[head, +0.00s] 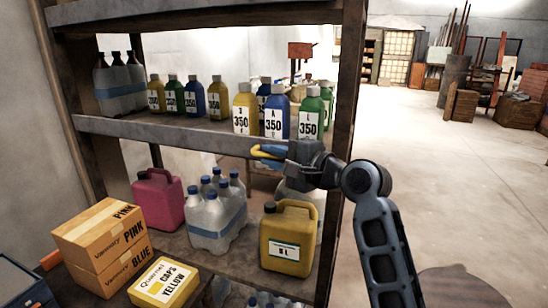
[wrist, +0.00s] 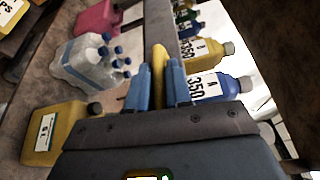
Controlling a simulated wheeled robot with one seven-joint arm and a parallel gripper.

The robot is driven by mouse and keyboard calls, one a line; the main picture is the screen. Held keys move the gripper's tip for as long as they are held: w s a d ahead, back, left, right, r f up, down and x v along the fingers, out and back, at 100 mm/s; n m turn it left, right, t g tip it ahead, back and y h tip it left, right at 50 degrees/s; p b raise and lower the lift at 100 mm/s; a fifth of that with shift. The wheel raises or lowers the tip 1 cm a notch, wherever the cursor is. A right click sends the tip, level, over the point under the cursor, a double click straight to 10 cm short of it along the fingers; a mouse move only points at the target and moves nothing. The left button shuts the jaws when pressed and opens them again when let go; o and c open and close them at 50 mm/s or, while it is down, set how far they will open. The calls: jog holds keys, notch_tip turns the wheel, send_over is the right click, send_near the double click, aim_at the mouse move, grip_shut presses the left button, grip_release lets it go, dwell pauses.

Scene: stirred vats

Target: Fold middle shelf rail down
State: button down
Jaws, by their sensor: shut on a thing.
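The middle shelf (head: 160,131) has a grey bar along its front edge, below a row of bottles. I cannot tell for sure which part of this bar is the rail or how far it is tilted. My gripper (head: 268,152) is at the right part of that edge, near the right post. In the wrist view, the blue fingers of my gripper (wrist: 158,85) are shut on a yellow grip piece (wrist: 159,62). It lies in line with the grey bar (wrist: 158,22). My wrist hides the bar's right end in the head view.
Yellow (head: 245,110), blue (head: 277,115) and green (head: 311,115) bottles stand close above the bar. Below are a yellow canister (head: 288,240), clear bottles (head: 215,215) and a pink canister (head: 157,203). Boxes (head: 100,240) stand front left. Open floor (head: 430,170) lies right.

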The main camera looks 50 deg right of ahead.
notch_tip(320, 180, down, 7)
jog(key=n+t+y+b, duration=0.4)
jog(key=n+b, duration=1.3)
jog(key=b, duration=1.1)
jog(key=shift+a+n+t+y, duration=0.15)
jog(key=shift+n+t+y, duration=0.15)
jog(key=shift+n+y, duration=0.1)
jog(key=shift+r, duration=0.15)
jog(key=c, duration=1.1)
grip_release()
jog(key=shift+s, duration=0.15)
